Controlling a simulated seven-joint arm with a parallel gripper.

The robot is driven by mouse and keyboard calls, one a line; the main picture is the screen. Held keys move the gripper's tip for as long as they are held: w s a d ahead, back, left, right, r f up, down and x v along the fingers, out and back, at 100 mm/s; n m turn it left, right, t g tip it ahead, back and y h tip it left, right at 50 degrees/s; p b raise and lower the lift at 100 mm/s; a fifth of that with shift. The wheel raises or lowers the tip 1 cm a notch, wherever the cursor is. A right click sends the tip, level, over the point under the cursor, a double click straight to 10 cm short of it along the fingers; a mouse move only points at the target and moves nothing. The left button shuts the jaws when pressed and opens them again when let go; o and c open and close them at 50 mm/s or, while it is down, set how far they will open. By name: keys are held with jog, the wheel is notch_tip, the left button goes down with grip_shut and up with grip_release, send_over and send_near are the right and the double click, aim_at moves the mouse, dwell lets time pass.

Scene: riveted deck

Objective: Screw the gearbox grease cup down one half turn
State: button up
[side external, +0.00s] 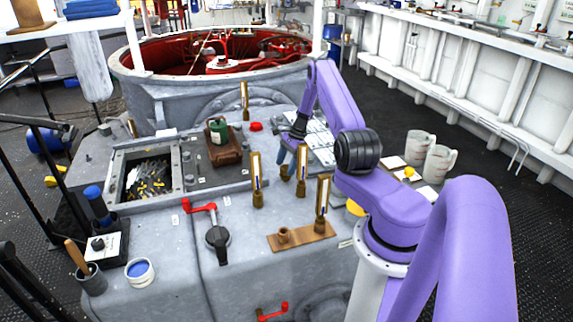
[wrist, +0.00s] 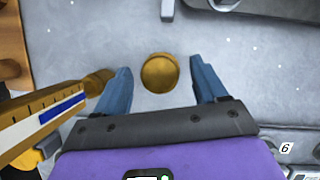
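In the wrist view a round brass cap, which looks like the gearbox grease cup (wrist: 159,73), sits between my gripper's (wrist: 160,69) two blue fingers. The fingers are open, with a visible gap on each side of the cap. The cup also shows as a small brass shape low by my fingers in the side view (side external: 285,174). My gripper (side external: 290,158) points down over the grey gearbox deck there, partly hidden behind a brass sight gauge. Whether the fingertips are level with the cup is hard to tell.
A brass sight gauge (wrist: 48,118) stands close beside my left finger in the wrist view; its base (wrist: 97,82) is very near that finger. More gauges (side external: 257,180) stand around on the deck. A red-handled crank (side external: 217,236) and an open bin (side external: 147,178) are to the left.

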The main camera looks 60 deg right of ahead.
jog(key=shift+r, duration=0.1)
jog(key=v, duration=1.7)
jog(key=shift+r, duration=0.1)
